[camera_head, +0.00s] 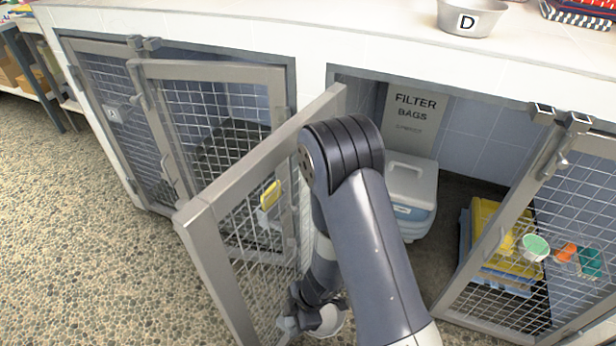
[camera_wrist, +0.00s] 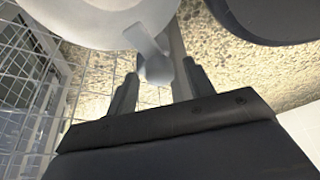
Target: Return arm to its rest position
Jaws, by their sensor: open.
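My arm bends over at the elbow and reaches down in front of the open kennel in the head view. My gripper (camera_head: 288,323) is low, close to the mesh of an open kennel door (camera_head: 205,222). In the wrist view my gripper (camera_wrist: 160,72) is open, its two dark fingers apart. A pale grey knob-like part shows between and beyond the fingers; I cannot tell whether it touches them. A large pale rounded shape fills the top left there. The mesh stands close on the left.
The open kennel holds a grey-lidded box (camera_head: 411,185) and a "FILTER BAGS" sign (camera_head: 410,112). A yellow crate (camera_head: 488,228) is behind the right door (camera_head: 478,262). The pebbled floor (camera_head: 70,240) at left is clear.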

